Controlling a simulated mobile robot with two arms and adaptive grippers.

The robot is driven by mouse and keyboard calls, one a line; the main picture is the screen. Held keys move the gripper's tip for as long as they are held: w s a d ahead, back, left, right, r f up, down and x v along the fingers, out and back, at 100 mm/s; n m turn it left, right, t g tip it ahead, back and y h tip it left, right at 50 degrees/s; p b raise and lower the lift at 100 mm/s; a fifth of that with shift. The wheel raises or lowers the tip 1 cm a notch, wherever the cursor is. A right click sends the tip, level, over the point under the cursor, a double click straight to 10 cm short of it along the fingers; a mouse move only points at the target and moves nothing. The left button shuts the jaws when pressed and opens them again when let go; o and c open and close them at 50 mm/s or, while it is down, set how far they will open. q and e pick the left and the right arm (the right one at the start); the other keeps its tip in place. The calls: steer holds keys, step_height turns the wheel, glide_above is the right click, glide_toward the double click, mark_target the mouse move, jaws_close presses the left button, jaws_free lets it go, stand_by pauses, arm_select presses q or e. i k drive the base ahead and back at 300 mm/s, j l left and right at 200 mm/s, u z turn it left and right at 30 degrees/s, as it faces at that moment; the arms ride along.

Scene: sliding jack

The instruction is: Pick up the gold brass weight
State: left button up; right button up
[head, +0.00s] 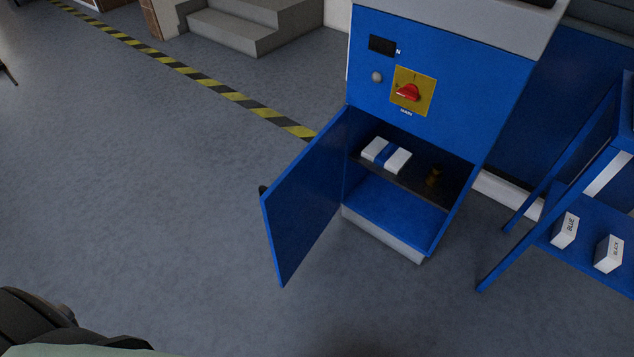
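Neither of my grippers shows.
A white box with a blue band (386,155) lies left of the weight on the shelf. A red switch (408,92) is above the opening. A blue rack (555,190) with white boxes stands close on the right. The open door juts into the floor; the floor left is free.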

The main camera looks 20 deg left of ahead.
mark_target(435, 174)
steer(key=i+j+z, duration=0.1)
steer(key=j+z, duration=0.55)
steer(key=z, duration=0.2)
steer(key=j+z, duration=0.1)
steer(key=j, duration=0.6)
steer(key=k+j+z, duration=0.1)
steer(key=j, duration=1.35)
steer(key=k+j+z, duration=0.15)
steer(key=j, duration=0.55)
steer(key=i+l, duration=0.15)
steer(key=l, duration=0.25)
steer(key=i+l+u, duration=0.1)
steer(key=l, duration=0.3)
steer(key=i+l+u, duration=0.1)
steer(key=l, duration=0.35)
steer(key=i+l, duration=0.2)
steer(key=l, duration=0.2)
steer(key=i+l+u, duration=0.1)
steer(key=l, duration=0.35)
